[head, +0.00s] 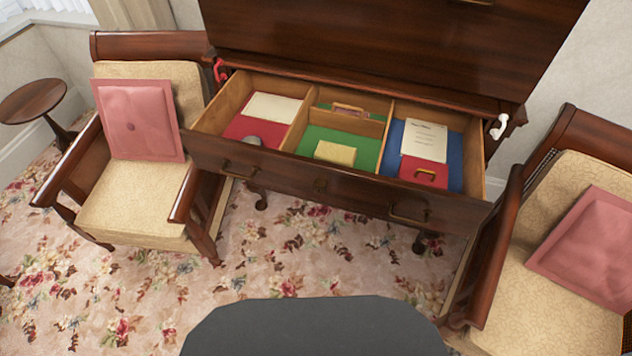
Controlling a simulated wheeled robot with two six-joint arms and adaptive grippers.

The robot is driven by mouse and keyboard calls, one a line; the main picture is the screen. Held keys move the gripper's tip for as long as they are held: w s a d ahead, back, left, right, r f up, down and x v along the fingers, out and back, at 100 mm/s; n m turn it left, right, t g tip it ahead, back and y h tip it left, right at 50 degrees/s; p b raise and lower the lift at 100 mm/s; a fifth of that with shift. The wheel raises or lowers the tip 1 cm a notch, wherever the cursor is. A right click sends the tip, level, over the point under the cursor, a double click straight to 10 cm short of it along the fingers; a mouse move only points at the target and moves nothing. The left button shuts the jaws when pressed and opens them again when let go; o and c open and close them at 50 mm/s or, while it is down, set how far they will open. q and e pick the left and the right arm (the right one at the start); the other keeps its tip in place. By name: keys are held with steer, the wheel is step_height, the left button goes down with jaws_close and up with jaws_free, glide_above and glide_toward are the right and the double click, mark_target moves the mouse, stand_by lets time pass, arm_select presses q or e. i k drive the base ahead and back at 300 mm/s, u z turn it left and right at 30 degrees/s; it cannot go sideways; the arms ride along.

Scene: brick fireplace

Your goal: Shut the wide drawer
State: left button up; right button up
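The wide drawer (325,186) of the dark wooden cabinet (390,38) is pulled well out, and its inside shows from above. Neither of my grippers is in the head view.
A wooden armchair with a pink cushion (137,119) stands left of the drawer, and another with a pink cushion (590,245) stands right. A small round table (32,99) is far left. Floral carpet (290,245) lies open in front of the drawer.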

mark_target(286, 161)
steer(key=k, duration=0.5)
steer(key=u, duration=1.9)
steer(key=i, duration=0.35)
steer(key=z, duration=0.7)
